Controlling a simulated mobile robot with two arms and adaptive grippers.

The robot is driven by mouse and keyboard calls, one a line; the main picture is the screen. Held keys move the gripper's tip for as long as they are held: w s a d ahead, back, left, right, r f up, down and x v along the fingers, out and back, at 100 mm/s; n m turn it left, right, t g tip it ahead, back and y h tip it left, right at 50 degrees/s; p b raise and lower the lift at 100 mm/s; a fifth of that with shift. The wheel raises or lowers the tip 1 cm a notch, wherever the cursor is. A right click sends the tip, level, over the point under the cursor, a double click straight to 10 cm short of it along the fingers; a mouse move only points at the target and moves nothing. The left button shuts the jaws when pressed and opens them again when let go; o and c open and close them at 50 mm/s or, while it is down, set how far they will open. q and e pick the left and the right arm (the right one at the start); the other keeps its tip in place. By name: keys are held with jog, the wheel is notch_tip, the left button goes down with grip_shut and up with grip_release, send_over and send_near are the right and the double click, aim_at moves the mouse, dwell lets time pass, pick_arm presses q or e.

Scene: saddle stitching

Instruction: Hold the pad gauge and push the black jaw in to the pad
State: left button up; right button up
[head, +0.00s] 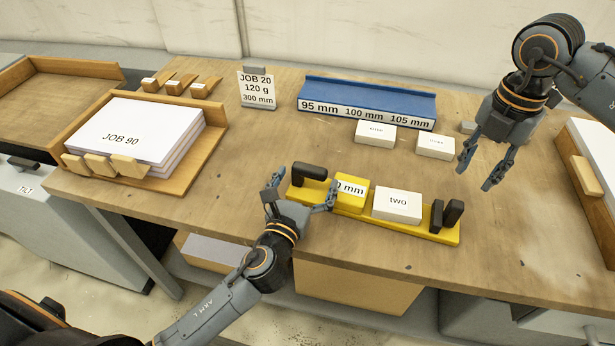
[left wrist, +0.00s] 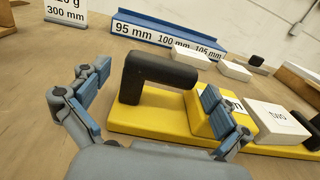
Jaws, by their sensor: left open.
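The pad gauge is a yellow bar (head: 440,234) lying on the table, with a yellow block (head: 351,195) bearing a partly hidden mm label. A white pad marked "two" (head: 397,205) sits on it, right of the yellow block. A black jaw (head: 453,213) and another black upright (head: 437,215) stand at its right end. A black handle (head: 309,172) is at its left end; it shows large in the left wrist view (left wrist: 160,72). My left gripper (head: 303,197) is open at the handle end, one finger either side in the picture. My right gripper (head: 477,170) is open and empty above the table.
A blue rack (head: 367,99) marked 95, 100 and 105 mm stands behind, with two white pads (head: 376,132) (head: 435,146) before it. A JOB 20 card (head: 257,90) and a JOB 90 paper tray (head: 185,180) are left. Bare table lies in front of the gauge.

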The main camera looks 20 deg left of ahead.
pick_arm(q)
jog(key=c, duration=1.6)
jog(key=shift+c, duration=0.8)
pick_arm(e)
grip_shut()
jog(key=shift+d+f+m+y, duration=0.2)
jog(key=shift+f+m+y, duration=0.2)
jog(key=shift+m, duration=0.1)
jog(key=d+f+m+y, duration=0.2)
jog(key=d+m+y, duration=0.3)
jog(key=d+m, duration=0.45)
jog(key=shift+m, duration=0.65)
jog(key=x, duration=0.6)
jog(key=d+x, duration=0.1)
jog(key=x, duration=0.3)
jog(key=shift+s+f, duration=0.15)
jog(key=shift+f, duration=0.15)
